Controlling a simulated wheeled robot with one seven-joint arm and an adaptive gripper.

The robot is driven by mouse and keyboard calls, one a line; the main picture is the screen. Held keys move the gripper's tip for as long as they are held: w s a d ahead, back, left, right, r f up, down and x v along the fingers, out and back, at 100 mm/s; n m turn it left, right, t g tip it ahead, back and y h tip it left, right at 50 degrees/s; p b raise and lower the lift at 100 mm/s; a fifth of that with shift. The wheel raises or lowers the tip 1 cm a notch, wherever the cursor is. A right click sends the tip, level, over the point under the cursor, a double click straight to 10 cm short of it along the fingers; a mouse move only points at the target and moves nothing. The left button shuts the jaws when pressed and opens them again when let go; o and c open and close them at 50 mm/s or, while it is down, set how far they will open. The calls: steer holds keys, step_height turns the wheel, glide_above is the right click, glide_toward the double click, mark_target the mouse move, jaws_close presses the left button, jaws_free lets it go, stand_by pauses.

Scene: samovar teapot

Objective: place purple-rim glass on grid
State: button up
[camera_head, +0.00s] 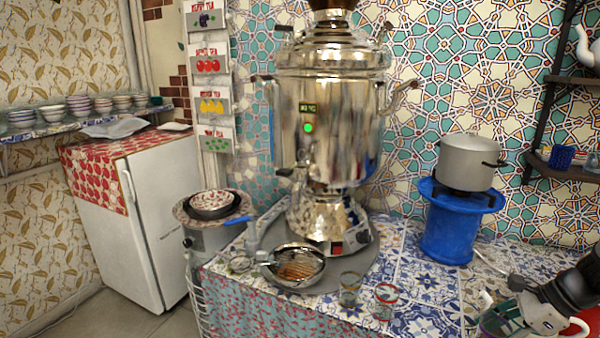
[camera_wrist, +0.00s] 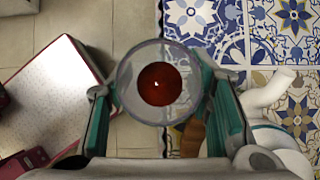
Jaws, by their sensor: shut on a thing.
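My gripper (camera_wrist: 165,108) is shut on a clear glass (camera_wrist: 128,75), which lies between its two green-sided fingers. I look down into the glass and see a dark red round patch at its bottom. In the head view my gripper (camera_head: 508,318) is at the lower right, beyond the table's front edge or over it; I cannot tell which. A bit of purple rim (camera_head: 488,322) shows beside it, and the rest of the glass is hidden or cut off. A metal bowl with a mesh-like inside (camera_head: 297,268) stands before the samovar (camera_head: 330,120); I cannot tell whether this is the grid.
A plain-rimmed glass (camera_head: 350,290) and a red-rimmed glass (camera_head: 387,298) stand at the table's front. A white teapot (camera_wrist: 268,95) is close right of my gripper in the wrist view. A pot (camera_head: 468,162) sits on a blue stand (camera_head: 448,235). The tiled tabletop (camera_head: 425,288) between is clear.

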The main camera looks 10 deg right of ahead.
steer(key=w+a+r+n+g+h+p, duration=0.1)
steer(key=w+a+n+g+p, duration=0.1)
steer(key=a+n, duration=0.6)
steer(key=w+a+r+n+g+h+p, duration=0.1)
steer(key=w+a+n+g, duration=0.3)
steer(key=a+n, duration=0.4)
steer(key=w+a+r+n+g+h+p, duration=0.1)
steer(key=w+a+n+g+h+p, duration=0.2)
steer(key=a+n, duration=0.6)
steer(key=shift+a+r+g, duration=0.25)
steer(key=shift+a+g, duration=0.45)
steer(key=shift+a, duration=0.7)
